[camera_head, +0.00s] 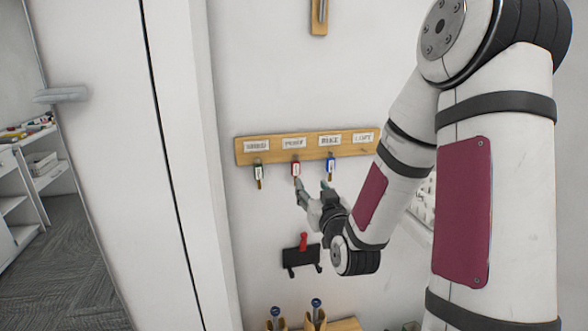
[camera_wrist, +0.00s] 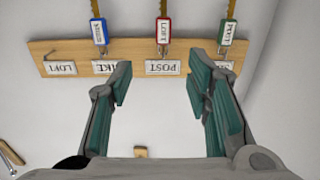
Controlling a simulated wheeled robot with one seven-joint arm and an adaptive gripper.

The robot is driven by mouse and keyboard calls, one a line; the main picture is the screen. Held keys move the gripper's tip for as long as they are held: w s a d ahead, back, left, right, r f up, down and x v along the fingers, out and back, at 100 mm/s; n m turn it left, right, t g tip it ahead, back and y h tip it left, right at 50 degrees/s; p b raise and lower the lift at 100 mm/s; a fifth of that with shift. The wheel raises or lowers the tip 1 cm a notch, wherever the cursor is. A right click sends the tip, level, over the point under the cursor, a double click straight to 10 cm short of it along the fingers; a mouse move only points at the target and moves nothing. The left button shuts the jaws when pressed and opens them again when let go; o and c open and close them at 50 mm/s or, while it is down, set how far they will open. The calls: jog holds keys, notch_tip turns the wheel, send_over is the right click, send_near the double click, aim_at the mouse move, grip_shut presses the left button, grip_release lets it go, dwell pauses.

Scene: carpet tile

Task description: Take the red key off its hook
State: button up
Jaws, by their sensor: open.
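The red key (camera_head: 295,169) hangs from the wooden key board (camera_head: 244,152) under the second label from the left in the camera_head view. In the wrist view, where the labels appear upside down, the red key (camera_wrist: 163,31) hangs at the label reading POST. My gripper (camera_head: 312,185) is open and empty, just below the board. In the wrist view, my gripper (camera_wrist: 160,75) has its two fingers spread either side of the POST label, with the red key beyond the tips between them. I see no contact with the key.
A green-tagged key (camera_head: 258,171) and a blue-tagged key (camera_head: 331,166) hang either side of the red one. The LOFT place (camera_wrist: 62,68) holds no key. A black wall holder (camera_head: 300,256) with a red item is below. A cabinet door (camera_head: 100,130) stands left.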

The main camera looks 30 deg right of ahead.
send_near(296, 169)
jog(key=x, duration=0.3)
jog(key=shift+x, duration=2.85)
jog(key=shift+c, duration=0.6)
grip_shut()
